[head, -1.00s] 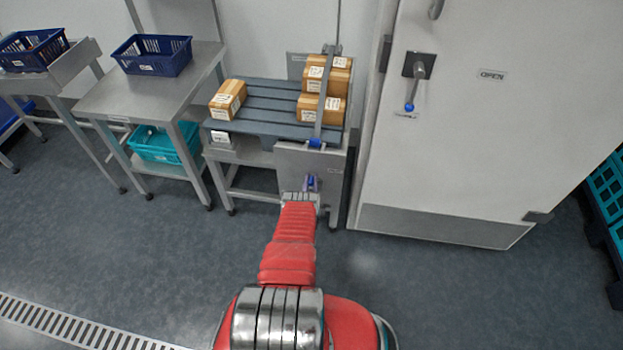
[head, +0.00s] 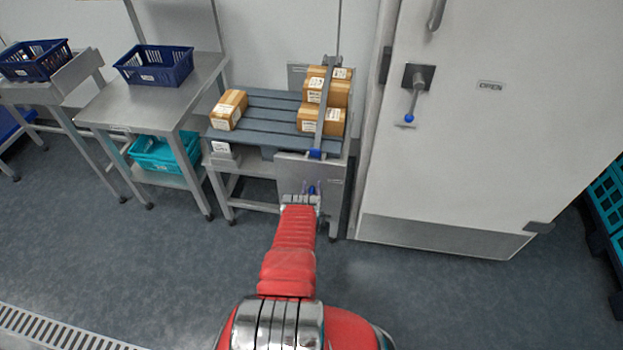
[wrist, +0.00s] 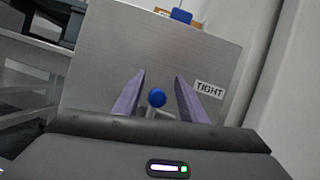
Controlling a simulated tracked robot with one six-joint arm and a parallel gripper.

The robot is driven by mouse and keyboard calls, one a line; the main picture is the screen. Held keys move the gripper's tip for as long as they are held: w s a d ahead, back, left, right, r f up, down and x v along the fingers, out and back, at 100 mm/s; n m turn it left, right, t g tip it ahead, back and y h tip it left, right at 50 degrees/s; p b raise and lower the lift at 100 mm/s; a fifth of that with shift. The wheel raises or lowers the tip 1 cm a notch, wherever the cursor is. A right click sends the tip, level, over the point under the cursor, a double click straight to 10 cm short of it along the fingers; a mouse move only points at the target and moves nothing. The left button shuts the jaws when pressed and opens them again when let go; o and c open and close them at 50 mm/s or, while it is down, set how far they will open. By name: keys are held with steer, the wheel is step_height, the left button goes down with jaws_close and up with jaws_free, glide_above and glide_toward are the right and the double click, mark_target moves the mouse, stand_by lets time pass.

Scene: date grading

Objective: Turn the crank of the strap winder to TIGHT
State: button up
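The strap winder is a grey metal plate (head: 325,172) on the front of the slatted packing stand. Its crank ends in a blue knob (wrist: 157,97), which also shows in the head view (head: 311,190). A TIGHT label (wrist: 210,89) is on the plate to the right of the knob. My gripper (wrist: 158,88) is open, with its two purple fingers on either side of the knob and gaps on both sides. In the head view my gripper (head: 301,197) is at the plate, mostly hidden behind my red arm. The strap (head: 326,105) runs up over the boxes.
Cardboard boxes (head: 320,121) sit under the strap, and one box (head: 229,110) stands apart at the left of the slatted stand (head: 262,120). A white door (head: 470,150) with a lever is at the right. Steel tables with crates (head: 155,64) are at the left. Floor around me is clear.

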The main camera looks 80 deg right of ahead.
steer(key=shift+r, duration=4.05)
